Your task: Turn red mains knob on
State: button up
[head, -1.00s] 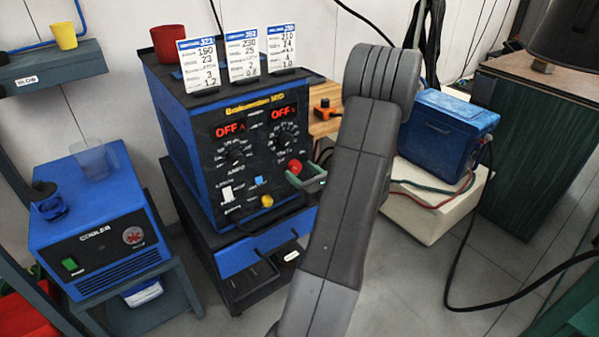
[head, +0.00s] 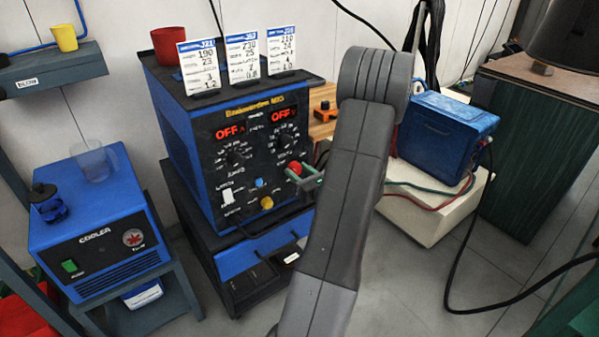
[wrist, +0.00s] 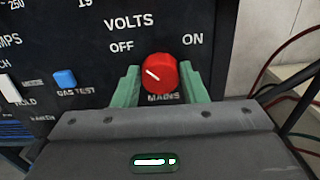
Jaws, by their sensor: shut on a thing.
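The red mains knob (wrist: 159,73) sits on the black front panel of the blue welder, between the printed OFF and ON. Its white line points up and left, towards OFF. In the head view the knob (head: 295,167) shows at the panel's lower right, and both red displays (head: 259,124) read OFF. My gripper (wrist: 163,84) has its green fingers on either side of the knob and is shut on it. In the head view the gripper (head: 306,178) reaches the panel from the right, partly hidden by my grey arm.
A blue gas test button (wrist: 65,79) and a white switch (wrist: 9,88) lie left of the knob. A yellow knob (head: 267,203) is below left. Three cards (head: 242,58) stand on the welder. A blue case (head: 447,138) is to the right, the cooler (head: 100,215) to the left.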

jog(key=shift+r, duration=0.1)
jog(key=m+p, duration=0.3)
jog(key=m, duration=0.1)
jog(key=shift+d+r, duration=0.1)
jog(key=m+p, duration=0.4)
jog(key=shift+m, duration=0.3)
jog(key=m+p, duration=0.1)
jog(key=m, duration=0.1)
jog(key=m+p, duration=0.2)
jog(key=shift+w+d+f+m, duration=0.1)
jog(key=shift+f+m, duration=0.1)
jog(key=shift+m, duration=0.1)
jog(key=shift+f+m+p, duration=0.2)
jog(key=shift+m+p, duration=1.1)
jog(key=shift+m, duration=1)
jog(key=o, duration=1)
jog(key=shift+c, duration=0.2)
jog(key=shift+d, duration=0.1)
jog(key=v, duration=1.3)
jog(key=shift+s, duration=0.35)
